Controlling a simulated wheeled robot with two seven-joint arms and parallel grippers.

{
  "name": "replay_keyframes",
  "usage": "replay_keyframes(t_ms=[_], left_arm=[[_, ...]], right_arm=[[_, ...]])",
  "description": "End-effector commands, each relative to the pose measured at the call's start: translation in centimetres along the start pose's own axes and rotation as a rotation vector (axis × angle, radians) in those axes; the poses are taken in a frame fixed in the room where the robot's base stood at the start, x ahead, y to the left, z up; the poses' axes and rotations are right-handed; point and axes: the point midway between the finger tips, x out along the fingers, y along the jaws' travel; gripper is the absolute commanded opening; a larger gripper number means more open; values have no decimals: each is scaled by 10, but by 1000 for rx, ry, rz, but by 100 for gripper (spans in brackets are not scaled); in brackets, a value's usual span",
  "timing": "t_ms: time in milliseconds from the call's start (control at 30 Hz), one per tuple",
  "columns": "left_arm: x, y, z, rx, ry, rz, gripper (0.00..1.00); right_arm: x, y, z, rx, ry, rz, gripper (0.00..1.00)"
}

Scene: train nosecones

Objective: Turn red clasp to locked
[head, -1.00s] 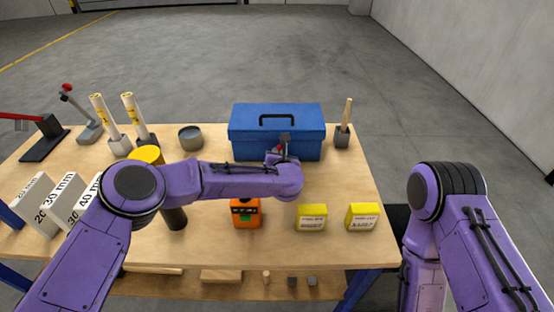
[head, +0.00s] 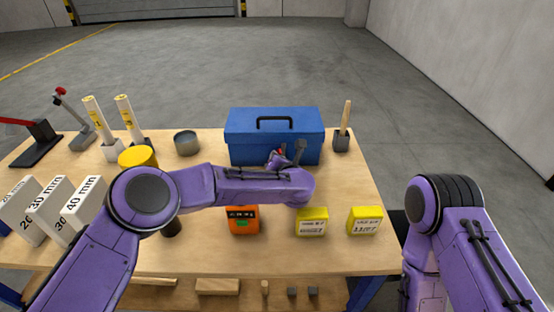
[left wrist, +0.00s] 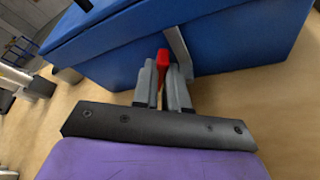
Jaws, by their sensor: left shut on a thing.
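A blue toolbox (head: 246,150) with a black handle stands at the back of the wooden table. The red clasp (left wrist: 163,55) shows on its front in the left wrist view, beside a grey metal strip (left wrist: 179,49). My left gripper (left wrist: 164,72) is shut on the red clasp, whose lower part lies between the fingers. In the head view my left arm reaches across the table to the box front, and only a small red part (head: 279,152) of the clasp shows. I cannot tell the clasp's exact angle. My right gripper is out of view.
An orange device (head: 243,220) and two yellow boxes (head: 311,222) stand near the front edge. A brush in a dark holder (head: 341,140) stands right of the toolbox. A round grey tin (head: 187,143), white tubes and marked white blocks are at the left.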

Motion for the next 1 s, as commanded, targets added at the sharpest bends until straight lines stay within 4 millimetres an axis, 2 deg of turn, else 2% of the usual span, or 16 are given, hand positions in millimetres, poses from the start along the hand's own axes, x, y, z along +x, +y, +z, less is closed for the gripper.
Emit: replay_keyframes(t_ms=[100,133,200,767,867,1000], left_arm=[[-1,-1,0,0,-1,-3,0],[-1,-1,0,0,-1,-3,16],[-1,-1,0,0,-1,-3,38],[-1,-2,0,-6,0,-9,38],[-2,2,2,-64,4,-31,38],[-4,9,6,-256,6,-112,38]], right_arm=[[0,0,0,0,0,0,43],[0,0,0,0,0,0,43],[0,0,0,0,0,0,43],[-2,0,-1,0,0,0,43],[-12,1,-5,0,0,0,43],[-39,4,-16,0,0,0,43]])
